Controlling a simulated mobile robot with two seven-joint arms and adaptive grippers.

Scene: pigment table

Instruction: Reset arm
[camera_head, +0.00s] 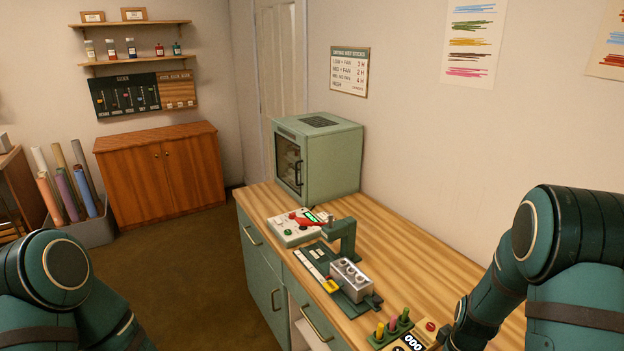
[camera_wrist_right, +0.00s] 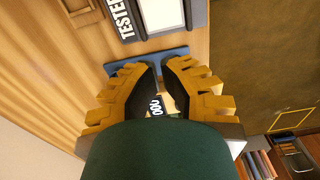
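In the head view my left arm (camera_head: 55,290) is at the lower left, with its gripper out of frame. My right arm (camera_head: 560,260) reaches in from the right over the near end of the wooden table (camera_head: 400,235); its gripper is hidden there. In the right wrist view the yellow and dark fingers of my right gripper (camera_wrist_right: 161,72) are apart, with a gap between the tips. No object is visibly held. Part of a 000 display (camera_wrist_right: 155,106) shows between the fingers, below them.
A counter box (camera_head: 410,342) and a peg holder (camera_head: 392,328) stand by my right arm. A press (camera_head: 342,235), a metal block (camera_head: 350,275), a control box (camera_head: 290,230) and a green oven (camera_head: 335,165) stand farther back. Floor (camera_head: 190,270) is clear left of the table.

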